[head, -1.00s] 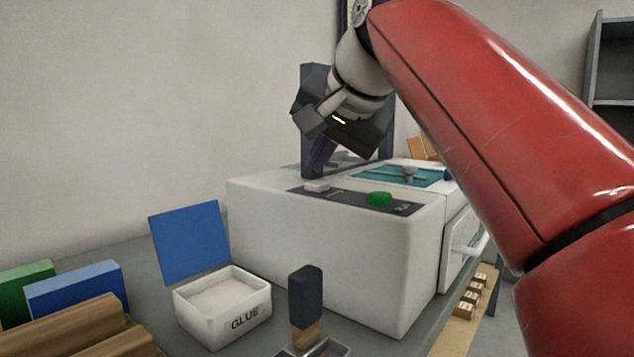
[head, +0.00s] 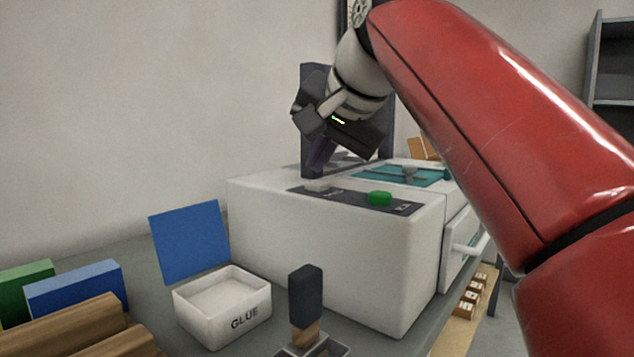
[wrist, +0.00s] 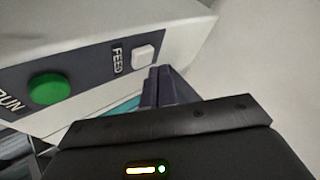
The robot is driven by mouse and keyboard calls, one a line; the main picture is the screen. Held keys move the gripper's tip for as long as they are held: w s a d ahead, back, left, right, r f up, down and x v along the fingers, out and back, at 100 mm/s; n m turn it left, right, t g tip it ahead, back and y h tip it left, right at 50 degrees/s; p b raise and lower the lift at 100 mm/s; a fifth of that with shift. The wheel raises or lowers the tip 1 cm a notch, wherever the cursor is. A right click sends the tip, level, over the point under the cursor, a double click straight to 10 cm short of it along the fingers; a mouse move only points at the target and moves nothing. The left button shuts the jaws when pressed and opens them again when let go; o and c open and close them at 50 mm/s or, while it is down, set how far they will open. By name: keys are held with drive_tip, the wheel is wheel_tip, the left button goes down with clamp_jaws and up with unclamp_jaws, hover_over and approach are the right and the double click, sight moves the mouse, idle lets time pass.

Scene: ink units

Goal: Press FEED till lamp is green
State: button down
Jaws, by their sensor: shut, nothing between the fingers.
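The white machine (head: 330,250) stands on the bench with a dark control panel on its top edge. A small white button (wrist: 143,53) labelled FEED is on the panel; in the head view this FEED button (head: 317,186) sits just below my fingers. A round green button (wrist: 49,88) labelled RUN is beside it; this RUN button also shows in the head view (head: 380,198). My gripper (wrist: 159,72) is shut and empty, its fingertips close to FEED. I cannot tell if they touch it. I cannot make out a machine lamp.
A white GLUE box (head: 222,310) with a blue panel (head: 189,242) behind it stands left of the machine. A dark-handled brush (head: 305,300) stands in front. Blue and green blocks and wooden pieces (head: 75,325) lie at the left. A drawer handle (head: 470,245) juts out at the right.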

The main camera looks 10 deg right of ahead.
sight(320, 183)
drive_tip(key=shift+f, duration=0.4)
drive_tip(key=shift+f+b, duration=0.5)
drive_tip(key=shift+b, duration=0.05)
idle(0.5)
drive_tip(key=shift+r, duration=0.15)
drive_tip(key=shift+r+p, duration=0.8)
drive_tip(key=shift+p, duration=0.25)
wheel_tip(320, 183, up, 3)
drive_tip(key=p, duration=0.3)
drive_tip(key=shift+r, duration=1)
